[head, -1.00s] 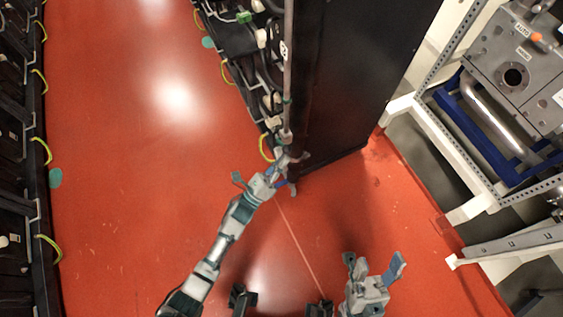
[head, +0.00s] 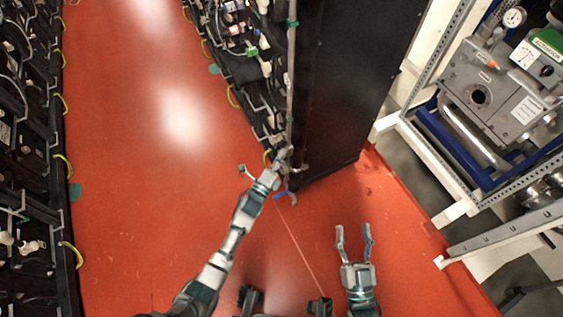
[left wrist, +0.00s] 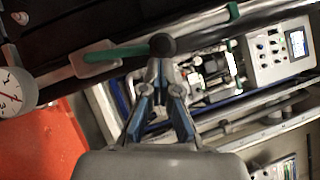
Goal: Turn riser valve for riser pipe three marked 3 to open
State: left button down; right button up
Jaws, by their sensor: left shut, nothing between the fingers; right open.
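A thin grey riser pipe (head: 291,75) runs down the near edge of the dark rack panel in the head view. My left gripper (head: 288,160) is at the pipe's lower end, shut and empty. In the left wrist view, the left gripper's fingertips (left wrist: 160,66) are together just below a dark round knob-like part (left wrist: 162,45). A green bar-shaped handle (left wrist: 115,53) extends left from that part; whether the fingers touch it I cannot tell. My right gripper (head: 354,237) is open and empty above the red floor.
The tall dark panel (head: 340,90) stands beside the pipe. Battery racks (head: 25,150) line the left. A steel frame with grey machinery (head: 485,90) is at right. A round gauge (left wrist: 12,92) shows at the wrist view's left edge. The red floor (head: 150,200) is clear.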

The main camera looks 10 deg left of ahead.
pick_arm(q)
jog(key=shift+w+a+r+n+g+y+p, duration=0.3)
jog(key=shift+w+a+r+n+p, duration=0.1)
jog(key=shift+w+a+n+p, duration=0.15)
pick_arm(e)
jog(key=shift+w+d+f+g+h, duration=0.1)
jog(key=shift+w+f+g+h, duration=0.1)
jog(key=shift+f+g, duration=0.65)
jog(key=shift+w+d+f+g+h, duration=0.1)
jog(key=shift+f+g+h, duration=0.1)
jog(key=shift+f+g, duration=0.6)
pick_arm(q)
jog(key=shift+w+d, duration=0.1)
pick_arm(e)
jog(key=shift+f, duration=0.25)
